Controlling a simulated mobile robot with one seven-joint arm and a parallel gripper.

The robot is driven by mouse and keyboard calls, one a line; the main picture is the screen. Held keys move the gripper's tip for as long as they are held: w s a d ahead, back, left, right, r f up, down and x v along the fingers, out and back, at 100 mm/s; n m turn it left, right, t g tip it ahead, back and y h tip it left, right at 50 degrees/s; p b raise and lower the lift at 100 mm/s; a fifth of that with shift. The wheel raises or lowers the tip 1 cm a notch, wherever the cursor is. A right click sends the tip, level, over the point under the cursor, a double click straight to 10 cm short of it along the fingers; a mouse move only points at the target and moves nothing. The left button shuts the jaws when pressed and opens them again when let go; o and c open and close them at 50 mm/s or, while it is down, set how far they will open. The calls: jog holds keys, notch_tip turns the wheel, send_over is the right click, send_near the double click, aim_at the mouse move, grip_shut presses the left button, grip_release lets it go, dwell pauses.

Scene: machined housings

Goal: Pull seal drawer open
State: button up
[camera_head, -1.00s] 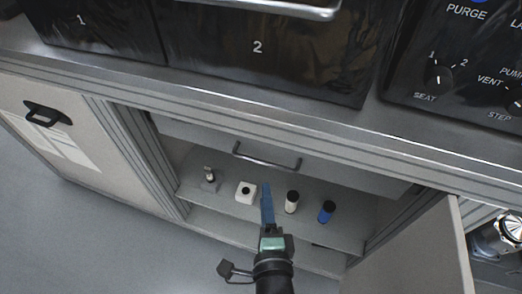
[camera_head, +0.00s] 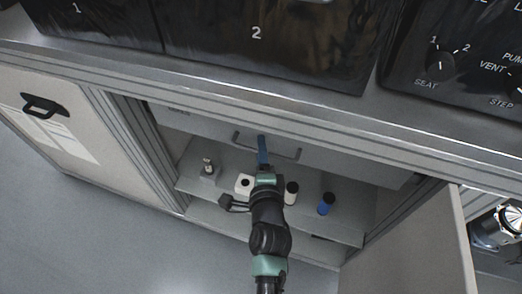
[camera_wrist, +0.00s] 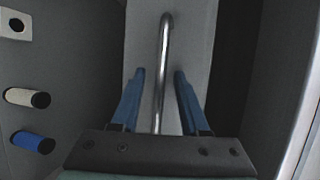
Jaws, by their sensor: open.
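The seal drawer (camera_head: 345,160) is a grey drawer front under the bench top, above the open shelf, and it looks shut. Its bar handle (camera_head: 288,155) is a curved metal bar across the front; it also shows in the wrist view (camera_wrist: 164,50). My gripper (camera_head: 262,140) is at the handle, with blue fingers. In the wrist view my gripper (camera_wrist: 159,72) is open, with one finger on each side of the handle bar and a gap on both sides. In the head view the fingers hide part of the bar.
On the shelf (camera_head: 225,188) below stand a small metal fitting (camera_head: 208,170), a white block (camera_head: 244,184), a cream cylinder (camera_head: 291,194) and a blue cylinder (camera_head: 326,204). An open cabinet door (camera_head: 425,245) is at right. The bench edge (camera_head: 250,90) overhangs above.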

grip_shut()
dwell(1.4)
